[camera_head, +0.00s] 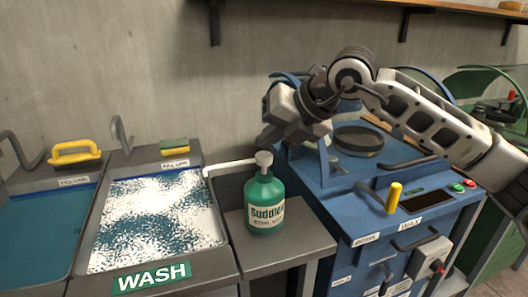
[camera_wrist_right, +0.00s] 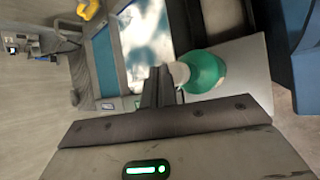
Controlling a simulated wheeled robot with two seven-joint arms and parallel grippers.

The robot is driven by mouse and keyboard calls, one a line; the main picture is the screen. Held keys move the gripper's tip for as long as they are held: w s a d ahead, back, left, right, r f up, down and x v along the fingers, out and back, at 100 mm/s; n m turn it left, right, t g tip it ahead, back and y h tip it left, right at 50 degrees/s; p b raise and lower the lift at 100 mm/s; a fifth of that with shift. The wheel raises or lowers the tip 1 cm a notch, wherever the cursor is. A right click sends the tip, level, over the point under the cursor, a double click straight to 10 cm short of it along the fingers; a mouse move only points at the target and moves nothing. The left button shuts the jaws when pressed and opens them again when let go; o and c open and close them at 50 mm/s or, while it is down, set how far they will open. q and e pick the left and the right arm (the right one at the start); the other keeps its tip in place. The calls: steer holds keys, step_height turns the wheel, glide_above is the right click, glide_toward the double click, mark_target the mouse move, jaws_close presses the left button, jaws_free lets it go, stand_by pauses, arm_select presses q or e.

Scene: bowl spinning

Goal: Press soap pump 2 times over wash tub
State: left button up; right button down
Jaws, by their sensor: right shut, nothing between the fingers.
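The green soap bottle (camera_head: 265,206) labelled "Suddle" stands upright on a small grey shelf. Its grey pump head (camera_head: 263,158) is on top, and its white spout (camera_head: 228,168) reaches left over the edge of the wash tub (camera_head: 91,268). The tub holds blue water with white foam. My right gripper (camera_head: 268,137) is shut and empty, above the pump head and apart from it. In the right wrist view, the shut fingers (camera_wrist_right: 160,88) appear beside the pump head (camera_wrist_right: 179,73), with the green bottle (camera_wrist_right: 204,72) behind. My left gripper is not in view.
A blue machine (camera_head: 335,200) with a yellow handle (camera_head: 394,197) stands right of the bottle. A green machine (camera_head: 497,250) stands far right.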

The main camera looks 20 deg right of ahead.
steer(key=shift+r+p, duration=1.55)
steer(key=shift+r, duration=1.05)
steer(key=shift+f, duration=0.1)
